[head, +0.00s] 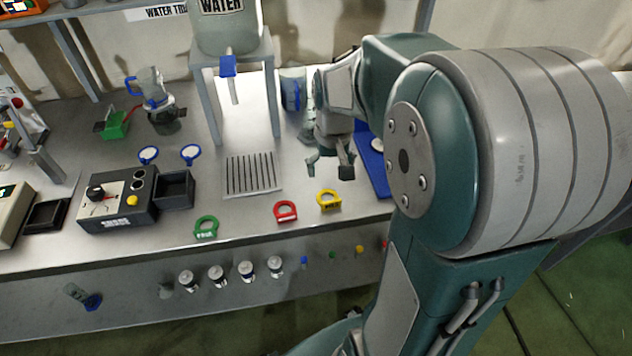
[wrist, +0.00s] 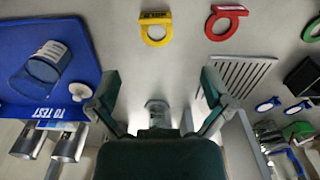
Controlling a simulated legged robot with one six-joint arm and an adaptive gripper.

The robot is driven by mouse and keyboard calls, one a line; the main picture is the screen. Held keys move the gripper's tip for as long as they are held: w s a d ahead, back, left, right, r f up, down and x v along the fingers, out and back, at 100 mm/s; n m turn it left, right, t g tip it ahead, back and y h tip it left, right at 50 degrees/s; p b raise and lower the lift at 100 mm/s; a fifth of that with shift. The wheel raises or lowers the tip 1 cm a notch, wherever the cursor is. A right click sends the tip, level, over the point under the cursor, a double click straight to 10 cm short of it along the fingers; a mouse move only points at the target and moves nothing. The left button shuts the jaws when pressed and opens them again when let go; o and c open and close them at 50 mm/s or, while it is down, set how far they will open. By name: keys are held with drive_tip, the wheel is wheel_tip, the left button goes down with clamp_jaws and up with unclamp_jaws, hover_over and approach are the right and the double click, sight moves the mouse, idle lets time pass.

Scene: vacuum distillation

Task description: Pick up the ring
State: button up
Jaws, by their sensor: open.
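Several flat tabbed rings lie on the steel bench; the task does not say which one is meant. The yellow ring (head: 328,200) is nearest my gripper (head: 330,166), on the front side of it. The red ring (head: 286,211) lies left of the yellow one, and the green ring (head: 206,227) further left near the front edge. In the wrist view the yellow ring (wrist: 156,32) and red ring (wrist: 225,21) show beyond the fingertips. My gripper (wrist: 160,88) is open and empty, above the bench, with no ring between its fingers.
A blue tray (head: 372,178) is right of my gripper; in the wrist view the tray (wrist: 20,75) holds a beaker (wrist: 42,68). A slotted grate (head: 252,174), a water stand (head: 207,100) and two blue rings (head: 190,154) are to the left. Bare bench surrounds the yellow ring.

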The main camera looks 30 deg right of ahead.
drive_tip(key=d+f, duration=0.2)
hover_over(330, 207)
drive_tip(key=f, duration=0.3)
drive_tip(key=w+f, duration=0.1)
drive_tip(key=shift+d+f, duration=0.1)
drive_tip(key=shift+f, duration=0.3)
drive_tip(key=f, duration=0.5)
drive_tip(key=shift+s+d+f, duration=0.1)
drive_tip(key=shift+d+f, duration=0.05)
drive_tip(key=shift+d, duration=0.15)
drive_tip(key=shift+a, duration=0.15)
drive_tip(key=shift+c, duration=0.3)
drive_tip(key=c, duration=0.8)
drive_tip(key=shift+o, duration=0.2)
